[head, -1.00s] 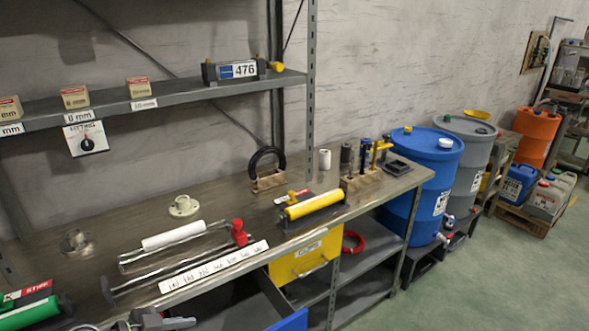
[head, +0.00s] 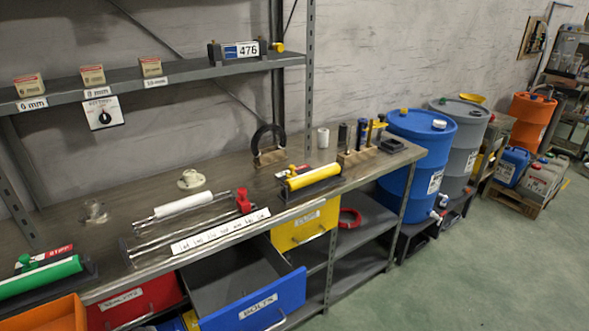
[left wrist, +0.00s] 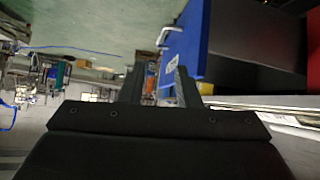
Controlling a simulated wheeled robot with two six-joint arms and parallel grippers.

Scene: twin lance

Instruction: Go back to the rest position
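My left gripper (left wrist: 158,88) shows in the left wrist view, with its two dark fingers apart and nothing seen between them. Beyond the fingers is the blue drawer front (left wrist: 185,42) with its pale handle, in a tilted picture. In the head view the same blue drawer (head: 255,305), labelled BOLTS, stands pulled out under the workbench, and its dark inside looks empty. Neither gripper shows in the head view now. My right gripper is not in any frame.
The workbench (head: 130,200) carries a green roller (head: 40,278), a white roller (head: 182,206) and a yellow roller (head: 313,176). A red drawer (head: 135,303) and an orange bin (head: 45,318) are at the lower left. A blue barrel (head: 420,155) stands right. Green floor (head: 470,270) is clear.

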